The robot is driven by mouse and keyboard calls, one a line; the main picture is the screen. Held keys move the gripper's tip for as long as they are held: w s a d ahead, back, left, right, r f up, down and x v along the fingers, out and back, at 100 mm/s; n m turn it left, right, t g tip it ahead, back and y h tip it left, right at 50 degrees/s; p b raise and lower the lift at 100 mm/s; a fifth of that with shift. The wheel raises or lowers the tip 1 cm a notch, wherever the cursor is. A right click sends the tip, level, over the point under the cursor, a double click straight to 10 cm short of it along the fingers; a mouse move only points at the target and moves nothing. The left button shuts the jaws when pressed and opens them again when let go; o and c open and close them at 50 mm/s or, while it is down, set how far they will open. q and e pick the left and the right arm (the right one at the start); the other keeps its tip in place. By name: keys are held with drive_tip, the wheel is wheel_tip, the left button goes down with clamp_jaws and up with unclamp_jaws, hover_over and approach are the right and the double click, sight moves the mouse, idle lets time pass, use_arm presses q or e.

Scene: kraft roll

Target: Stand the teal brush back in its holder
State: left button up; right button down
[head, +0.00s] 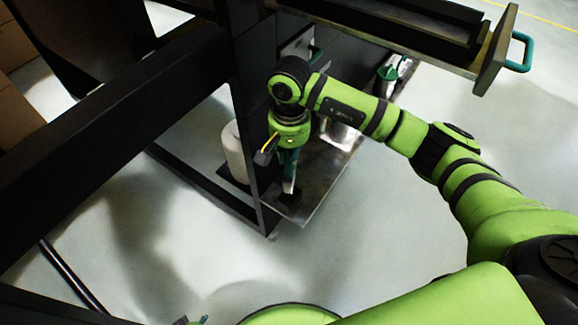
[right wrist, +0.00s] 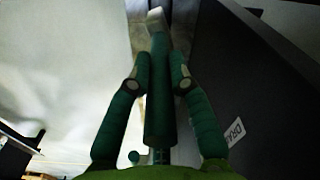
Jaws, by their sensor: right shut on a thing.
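My right gripper (head: 288,160) points down over the front end of a low metal shelf, shut on the teal brush (right wrist: 158,90). In the right wrist view the brush lies between the two teal fingers (right wrist: 158,80), its pale end (right wrist: 156,18) beyond the fingertips. In the head view the brush's pale lower end (head: 289,187) hangs roughly upright over a small black block (head: 284,197), perhaps the holder. I cannot tell whether the brush touches it or is inside. At the bottom edge a small grey and teal piece may be part of my left gripper (head: 190,321).
A dark upright panel (head: 252,110) stands left of my right gripper, with a white cylinder (head: 235,152) behind it. A metal container (head: 342,133) and a teal-topped item (head: 390,70) stand farther back on the shelf. An open drawer with a teal handle (head: 524,52) juts out above.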

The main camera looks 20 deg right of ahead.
sight(289, 165)
drive_tip(key=shift+w+f, duration=0.1)
drive_tip(key=shift+f, duration=1.9)
drive_tip(key=shift+f+b, duration=0.4)
drive_tip(key=shift+b, duration=0.25)
use_arm(q)
drive_tip(key=shift+s+d+r+g, duration=0.15)
drive_tip(key=shift+d+g, duration=0.05)
drive_tip(key=shift+g, duration=0.1)
use_arm(e)
drive_tip(key=c, duration=1.1)
unclamp_jaws()
drive_tip(key=shift+c, duration=0.2)
drive_tip(key=shift+r, duration=0.1)
drive_tip(key=shift+r+p, duration=0.4)
drive_tip(key=shift+p, duration=0.2)
wheel_tip(289, 165, up, 12)
drive_tip(key=shift+r, duration=0.1)
use_arm(q)
drive_tip(key=shift+w+a, duration=0.2)
